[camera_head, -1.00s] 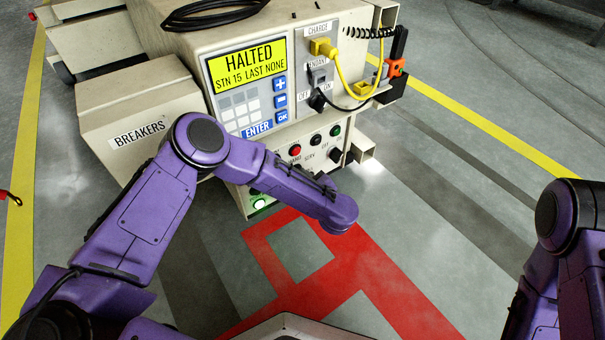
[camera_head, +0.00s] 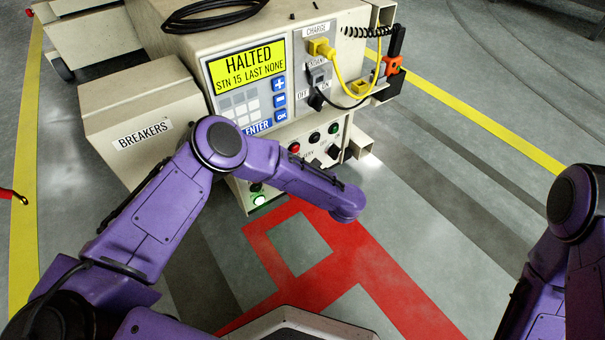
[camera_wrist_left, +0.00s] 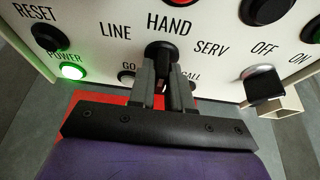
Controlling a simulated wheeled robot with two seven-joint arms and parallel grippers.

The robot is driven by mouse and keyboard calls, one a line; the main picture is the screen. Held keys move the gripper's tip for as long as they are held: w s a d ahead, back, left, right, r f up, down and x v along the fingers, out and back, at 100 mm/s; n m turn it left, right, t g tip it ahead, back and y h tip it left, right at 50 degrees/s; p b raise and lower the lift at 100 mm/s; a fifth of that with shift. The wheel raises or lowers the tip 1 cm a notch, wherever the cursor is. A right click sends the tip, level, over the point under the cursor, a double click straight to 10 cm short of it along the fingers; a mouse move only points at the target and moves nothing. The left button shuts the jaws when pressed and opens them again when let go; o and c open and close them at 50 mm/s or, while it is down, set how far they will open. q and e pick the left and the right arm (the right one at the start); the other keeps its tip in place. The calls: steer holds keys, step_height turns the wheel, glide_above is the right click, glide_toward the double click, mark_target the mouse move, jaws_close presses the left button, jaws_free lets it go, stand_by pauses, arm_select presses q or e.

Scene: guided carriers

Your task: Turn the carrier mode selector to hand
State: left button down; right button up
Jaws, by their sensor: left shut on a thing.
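The mode selector (camera_wrist_left: 160,52) is a black knob on the carrier's white panel, under the labels LINE, HAND and SERV. In the left wrist view, my left gripper (camera_wrist_left: 161,84) is shut on this knob, with its two dark fingers on either side of it. HAND is printed right above the knob. The fingers cover part of the knob, so its exact pointing is hard to tell. In the head view my left forearm hides the gripper and the selector. My right arm shows at the right edge, its gripper out of frame.
A screen (camera_head: 248,62) reads HALTED, STN 15, LAST NONE. An OFF/ON knob (camera_wrist_left: 265,86) sits right of the selector, and a green POWER lamp (camera_wrist_left: 72,71) is lit at left. A yellow cable (camera_head: 342,73) hangs above. A breaker box (camera_head: 140,110) juts out at left.

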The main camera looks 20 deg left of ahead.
arm_select(q)
steer(key=shift+d, duration=0.1)
steer(key=c, duration=1.1)
jaws_free()
steer(key=shift+c, duration=0.2)
steer(key=p+v, duration=0.4)
steer(key=v, duration=0.6)
steer(key=shift+s+d, duration=0.15)
steer(key=shift+s, duration=0.05)
arm_select(e)
steer(key=a+r, duration=0.1)
steer(key=a+r+m, duration=0.2)
steer(key=r, duration=0.1)
steer(key=shift+w+t, duration=0.2)
steer(key=shift+t, duration=0.2)
arm_select(q)
steer(key=shift+r, duration=0.1)
